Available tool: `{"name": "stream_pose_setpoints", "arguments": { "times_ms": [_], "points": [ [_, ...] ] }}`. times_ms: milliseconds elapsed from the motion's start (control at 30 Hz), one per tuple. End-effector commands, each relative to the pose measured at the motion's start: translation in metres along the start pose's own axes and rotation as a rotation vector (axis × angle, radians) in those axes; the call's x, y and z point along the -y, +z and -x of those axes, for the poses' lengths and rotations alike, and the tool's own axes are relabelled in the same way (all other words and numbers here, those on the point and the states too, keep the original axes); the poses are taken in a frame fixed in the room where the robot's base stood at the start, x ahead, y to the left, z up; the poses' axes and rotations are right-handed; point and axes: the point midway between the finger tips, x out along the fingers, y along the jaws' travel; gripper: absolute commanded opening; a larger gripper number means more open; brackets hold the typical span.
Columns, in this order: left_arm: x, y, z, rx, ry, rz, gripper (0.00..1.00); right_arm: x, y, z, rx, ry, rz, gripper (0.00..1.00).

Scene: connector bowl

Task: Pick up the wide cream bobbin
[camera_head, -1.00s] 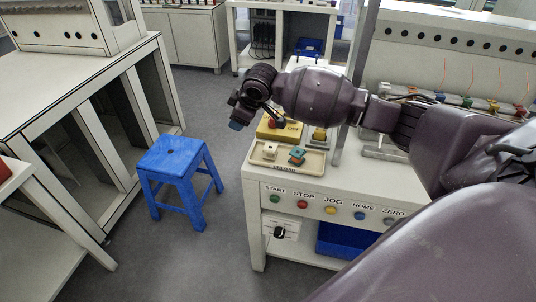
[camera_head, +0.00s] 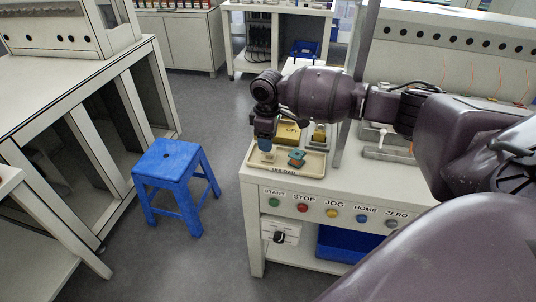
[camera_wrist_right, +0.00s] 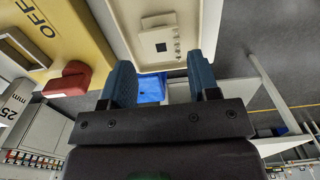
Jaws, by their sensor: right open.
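The wide cream bobbin (camera_head: 268,157) lies in the left part of a cream tray (camera_head: 312,170) marked "UNLOAD". It is partly hidden by my right gripper (camera_head: 264,145), which hangs pointing down just above it. In the right wrist view the bobbin (camera_wrist_right: 160,42) shows a dark square hole. There it lies beyond the fingertips, roughly centred between the two blue fingers of my right gripper (camera_wrist_right: 161,75). The fingers are apart with nothing between them. My left gripper is out of view.
A teal piece (camera_head: 296,157) lies in the tray right of the bobbin. A metal post (camera_head: 345,140) rises to the right. A blue stool (camera_head: 168,158) stands on the floor at left.

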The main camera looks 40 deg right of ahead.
Motion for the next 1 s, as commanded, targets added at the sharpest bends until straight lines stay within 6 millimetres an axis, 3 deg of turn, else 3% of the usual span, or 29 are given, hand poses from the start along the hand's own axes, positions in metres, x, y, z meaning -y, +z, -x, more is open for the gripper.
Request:
{"name": "stream_pose_setpoints", "arguments": {
  "times_ms": [167,500,733,1000],
  "points": [
    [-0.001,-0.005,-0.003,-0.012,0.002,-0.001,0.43,0.001,0.001,-0.011,0.001,0.0,0.0,0.55],
    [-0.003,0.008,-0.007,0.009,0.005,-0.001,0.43,0.003,0.004,-0.053,0.002,-0.002,0.001,0.55],
    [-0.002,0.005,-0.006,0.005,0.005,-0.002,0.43,0.002,0.004,-0.052,-0.001,0.001,0.001,0.55],
    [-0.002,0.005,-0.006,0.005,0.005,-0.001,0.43,0.002,0.004,-0.052,-0.002,0.001,0.001,0.19]
  ]
}}
